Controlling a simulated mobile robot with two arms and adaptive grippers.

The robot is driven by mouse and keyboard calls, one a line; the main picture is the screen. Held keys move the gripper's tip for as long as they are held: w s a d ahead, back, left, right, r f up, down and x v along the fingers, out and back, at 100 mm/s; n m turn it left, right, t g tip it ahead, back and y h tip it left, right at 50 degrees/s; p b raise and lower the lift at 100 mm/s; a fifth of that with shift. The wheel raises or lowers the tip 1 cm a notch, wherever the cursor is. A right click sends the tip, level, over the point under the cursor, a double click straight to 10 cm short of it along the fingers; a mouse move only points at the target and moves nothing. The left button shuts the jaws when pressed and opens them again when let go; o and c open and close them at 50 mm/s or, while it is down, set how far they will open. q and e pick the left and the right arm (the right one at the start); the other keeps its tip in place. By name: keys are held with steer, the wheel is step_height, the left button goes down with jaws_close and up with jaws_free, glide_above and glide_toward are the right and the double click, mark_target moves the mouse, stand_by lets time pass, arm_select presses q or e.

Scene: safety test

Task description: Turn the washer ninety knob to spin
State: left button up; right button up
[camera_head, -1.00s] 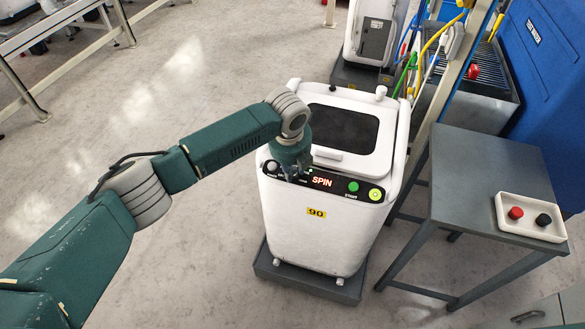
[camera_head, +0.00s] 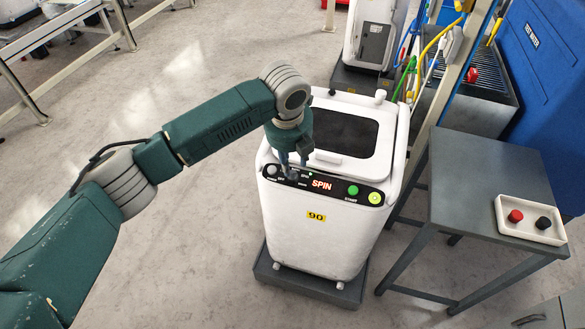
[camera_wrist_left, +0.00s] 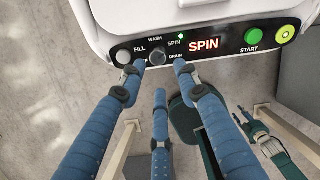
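The white washer (camera_head: 315,235) with the yellow 90 label (camera_head: 316,217) stands at centre in the head view. Its black front panel shows a red SPIN display (camera_head: 321,184). In the left wrist view the grey knob (camera_wrist_left: 159,56) sits among the words FILL, WASH, SPIN and DRAIN, and a green light glows by SPIN. My left gripper (camera_head: 292,172) is at the panel. In the left wrist view its blue fingers (camera_wrist_left: 159,66) are spread, with the knob between and just beyond their tips, seemingly untouched. My right gripper seems to show at lower right (camera_wrist_left: 268,140), its state unclear.
A green START button (camera_head: 353,190) and a yellow-green button (camera_head: 375,198) are right of the display. A grey table (camera_head: 490,185) at right carries a white tray (camera_head: 530,233) with red and black knobs. Hoses and a post stand behind. Floor at left is clear.

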arm_select(q)
steer(key=shift+v, duration=2)
